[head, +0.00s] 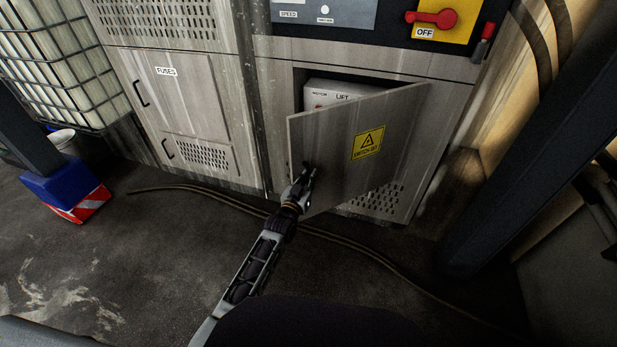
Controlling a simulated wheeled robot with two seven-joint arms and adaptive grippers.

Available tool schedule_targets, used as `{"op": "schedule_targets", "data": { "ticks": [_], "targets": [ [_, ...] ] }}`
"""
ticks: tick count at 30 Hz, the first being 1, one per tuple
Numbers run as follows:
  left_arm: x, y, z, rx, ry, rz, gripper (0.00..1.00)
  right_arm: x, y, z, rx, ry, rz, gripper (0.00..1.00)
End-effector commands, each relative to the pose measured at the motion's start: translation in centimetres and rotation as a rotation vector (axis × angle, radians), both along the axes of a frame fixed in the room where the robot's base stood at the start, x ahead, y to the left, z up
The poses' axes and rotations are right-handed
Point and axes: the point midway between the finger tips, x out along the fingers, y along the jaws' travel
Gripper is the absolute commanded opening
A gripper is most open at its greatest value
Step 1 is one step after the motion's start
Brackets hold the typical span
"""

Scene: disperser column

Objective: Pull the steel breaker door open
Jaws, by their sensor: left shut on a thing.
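The steel breaker door (398,115) stands partly open, swung out from the cabinet with its hinge side on the right. It carries a yellow warning label (368,143). Behind its top edge a light box (335,93) marked MOTOR and LIFT shows inside the compartment; the rest of the inside is hidden by the door. My left gripper (305,178) is at the door's free left edge, in its lower part, and is shut on the door's handle, which is mostly hidden by the fingers. My right gripper is not in view.
Left of the compartment is a FUSES panel (185,110) with black handles. Above are a red switch on a yellow plate (440,20) marked OFF. A cable (350,243) lies on the floor. A dark post (530,150) stands at right. A blue and red-white object (65,190) is at left.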

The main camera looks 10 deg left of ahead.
Motion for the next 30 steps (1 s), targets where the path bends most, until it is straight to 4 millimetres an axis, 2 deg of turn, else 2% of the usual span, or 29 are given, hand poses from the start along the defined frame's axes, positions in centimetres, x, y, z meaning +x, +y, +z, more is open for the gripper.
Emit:
{"op": "schedule_targets", "data": {
  "ticks": [6, 7, 12, 23, 30],
  "targets": [
    [-0.02, 0.21, -0.19, 0.006, 0.002, 0.002, 0.00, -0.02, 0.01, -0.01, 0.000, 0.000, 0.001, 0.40],
    [-0.02, 0.20, -0.19, 0.006, 0.002, 0.002, 0.15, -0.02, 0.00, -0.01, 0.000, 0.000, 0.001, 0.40],
    [-0.02, 0.13, -0.13, 0.003, 0.001, 0.001, 0.34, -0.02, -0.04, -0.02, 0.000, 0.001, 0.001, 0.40],
    [-0.08, 0.04, -0.05, 0.001, 0.000, 0.000, 0.34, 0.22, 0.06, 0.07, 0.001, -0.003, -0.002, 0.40],
    [-0.94, 0.23, -0.16, 0.000, 0.002, 0.000, 0.34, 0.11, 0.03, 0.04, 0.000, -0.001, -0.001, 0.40]
  ]
}}
